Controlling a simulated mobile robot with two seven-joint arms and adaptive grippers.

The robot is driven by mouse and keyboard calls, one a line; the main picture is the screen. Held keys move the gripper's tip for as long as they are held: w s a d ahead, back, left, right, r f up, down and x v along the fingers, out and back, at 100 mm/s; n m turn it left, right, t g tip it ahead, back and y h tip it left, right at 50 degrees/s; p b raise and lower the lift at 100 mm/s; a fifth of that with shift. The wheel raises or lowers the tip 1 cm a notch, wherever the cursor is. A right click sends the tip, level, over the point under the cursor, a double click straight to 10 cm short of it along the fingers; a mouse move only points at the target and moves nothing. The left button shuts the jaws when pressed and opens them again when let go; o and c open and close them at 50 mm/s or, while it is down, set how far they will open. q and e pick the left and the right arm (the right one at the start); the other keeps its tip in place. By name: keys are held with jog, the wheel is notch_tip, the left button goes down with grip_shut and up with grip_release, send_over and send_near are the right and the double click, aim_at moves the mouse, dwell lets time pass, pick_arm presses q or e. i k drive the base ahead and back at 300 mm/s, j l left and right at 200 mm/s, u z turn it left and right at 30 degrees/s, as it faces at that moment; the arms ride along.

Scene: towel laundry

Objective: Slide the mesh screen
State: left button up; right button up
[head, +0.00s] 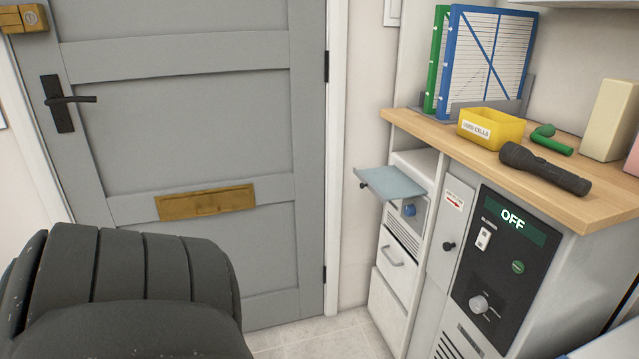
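The blue panel looks most like a mesh screen, but I cannot tell for sure. Neither of my grippers is in view.
The counter holds a yellow bin (492,128), a black flashlight (545,168), a green cylindrical object (552,141) and a pale block (608,120). A blue-grey flap (391,184) juts out below. A dark ribbed form (120,290) fills the lower left before a grey door (190,130).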

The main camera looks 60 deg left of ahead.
aim_at(365, 185)
jog(key=k+l+u, duration=0.1)
jog(key=u, duration=1.5)
